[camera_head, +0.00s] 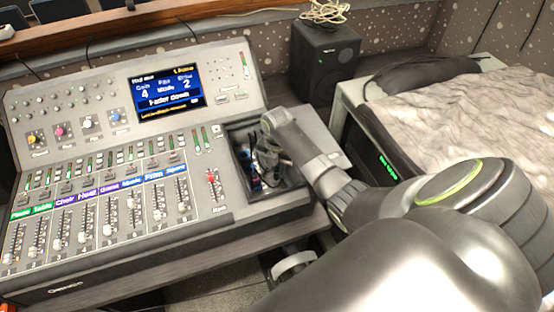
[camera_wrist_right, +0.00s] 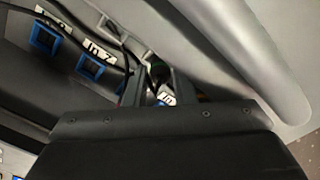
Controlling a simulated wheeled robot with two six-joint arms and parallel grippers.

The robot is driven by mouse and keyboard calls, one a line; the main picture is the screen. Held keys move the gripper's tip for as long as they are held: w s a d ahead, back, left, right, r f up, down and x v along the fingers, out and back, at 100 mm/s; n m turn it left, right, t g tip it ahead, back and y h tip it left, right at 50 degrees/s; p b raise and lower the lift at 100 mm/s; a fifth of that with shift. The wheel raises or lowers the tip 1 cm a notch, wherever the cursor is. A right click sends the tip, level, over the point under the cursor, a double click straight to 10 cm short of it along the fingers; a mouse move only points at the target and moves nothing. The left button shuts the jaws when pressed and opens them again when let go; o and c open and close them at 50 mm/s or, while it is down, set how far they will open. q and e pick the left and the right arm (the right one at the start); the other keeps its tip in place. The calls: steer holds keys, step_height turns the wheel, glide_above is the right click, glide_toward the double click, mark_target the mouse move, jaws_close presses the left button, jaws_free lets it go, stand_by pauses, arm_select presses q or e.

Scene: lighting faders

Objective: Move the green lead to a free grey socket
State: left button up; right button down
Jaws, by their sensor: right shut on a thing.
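My right gripper (camera_head: 258,160) reaches down into a dark recess (camera_head: 291,193) at the right end of the mixing desk. In the right wrist view, its fingers (camera_wrist_right: 158,88) are close together on something largely hidden; a small dark green patch shows between them, seemingly the green lead (camera_wrist_right: 157,70). Blue-framed sockets (camera_wrist_right: 89,68) with white labels sit to the left in the right wrist view, another (camera_wrist_right: 44,38) farther left. I cannot make out a grey socket. My left gripper is not in view.
The mixing desk has faders (camera_head: 110,222) and a lit screen (camera_head: 167,90). A dark cable (camera_wrist_right: 75,32) runs over the sockets toward the fingers. A black speaker (camera_head: 324,60) stands behind; a cloth-covered case (camera_head: 440,125) stands at the right.

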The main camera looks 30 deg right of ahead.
steer(key=shift+s+f, duration=0.15)
steer(key=shift+f, duration=0.1)
steer(key=c, duration=1.5)
jaws_free()
steer(key=o, duration=0.4)
steer(key=shift+r, duration=0.15)
step_height(320, 180, up, 11)
step_height(320, 180, up, 6)
steer(key=p, duration=0.6)
glide_above(277, 167)
steer(key=shift+s+a, duration=0.1)
steer(key=shift+b, duration=0.3)
